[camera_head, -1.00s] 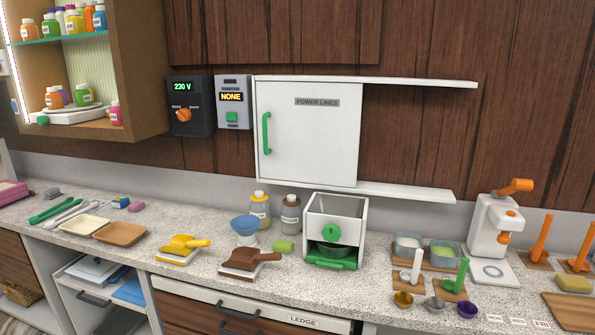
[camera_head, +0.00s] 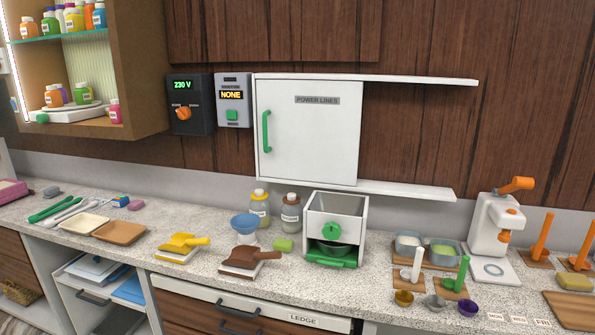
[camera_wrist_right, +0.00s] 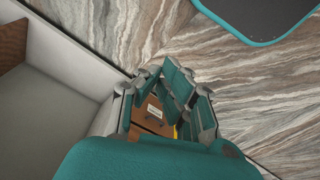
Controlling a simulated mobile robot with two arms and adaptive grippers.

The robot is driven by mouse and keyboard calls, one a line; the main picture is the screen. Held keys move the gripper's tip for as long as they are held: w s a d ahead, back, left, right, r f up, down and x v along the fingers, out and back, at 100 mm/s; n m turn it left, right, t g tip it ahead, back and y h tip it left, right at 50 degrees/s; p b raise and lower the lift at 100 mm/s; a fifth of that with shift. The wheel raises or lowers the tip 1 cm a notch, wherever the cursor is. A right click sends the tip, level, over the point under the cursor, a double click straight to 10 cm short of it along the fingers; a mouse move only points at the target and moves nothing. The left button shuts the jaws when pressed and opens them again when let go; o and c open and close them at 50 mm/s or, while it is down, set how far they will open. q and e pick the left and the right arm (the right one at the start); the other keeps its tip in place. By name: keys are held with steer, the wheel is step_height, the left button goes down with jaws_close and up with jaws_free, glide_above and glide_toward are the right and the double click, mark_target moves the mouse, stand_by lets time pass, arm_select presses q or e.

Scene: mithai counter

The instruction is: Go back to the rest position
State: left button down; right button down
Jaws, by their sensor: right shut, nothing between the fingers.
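My right gripper (camera_wrist_right: 172,92) shows in the right wrist view with its teal-padded fingers drawn together and nothing held. Behind its fingers a wooden drawer front with a pale label (camera_wrist_right: 154,113) shows in part. Neither of my grippers shows in the head view, and my left gripper is in no view.
The speckled counter (camera_head: 190,222) carries a white box machine (camera_head: 335,228), scoops, bowls, bottles and a white press (camera_head: 495,225). A white cabinet door (camera_head: 308,135) above is shut. Striped stone (camera_wrist_right: 260,90) and a teal-edged panel (camera_wrist_right: 262,18) show in the wrist view.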

steer(key=s+d+f+g, duration=0.1)
steer(key=s+d+f, duration=0.2)
steer(key=s+f, duration=1.4)
